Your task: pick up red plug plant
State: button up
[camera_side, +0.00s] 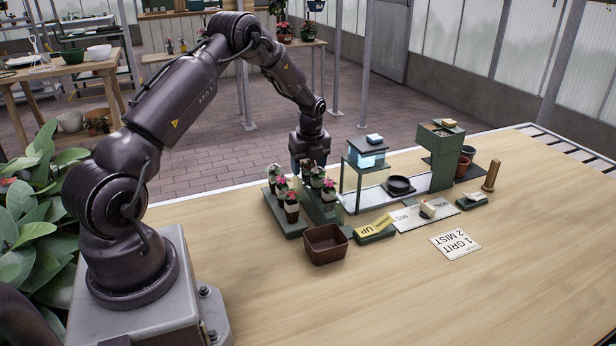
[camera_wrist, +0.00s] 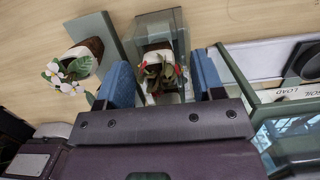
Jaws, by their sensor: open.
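A potted plant with red flowers (camera_wrist: 158,72) sits between the two blue fingers of my gripper (camera_wrist: 161,60) in the wrist view. Its pot has a pale band and stands in a green holder. The fingers are apart, one on each side of it, with a gap visible. In the side view my gripper (camera_side: 308,160) points down at the far end of the plant rows, and its fingertips are partly hidden. A white-flowered plant (camera_wrist: 68,78) lies outside the left finger in the wrist view.
Several small potted plants stand in two green racks (camera_side: 285,223). An empty brown bin (camera_side: 325,244) stands in front. A green stand with a lit box (camera_side: 367,158), a black dish (camera_side: 399,185) and a tall green dispenser (camera_side: 438,155) are to the right. The table's front is clear.

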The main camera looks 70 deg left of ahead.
jog(key=c, duration=1)
jog(key=shift+r, duration=0.15)
jog(key=shift+r, duration=0.25)
notch_tip(320, 180, up, 2)
jog(key=shift+r, duration=0.1)
jog(key=s+d+r, duration=0.8)
jog(key=s+r, duration=0.2)
jog(key=s, duration=0.1)
jog(key=shift+d, duration=0.3)
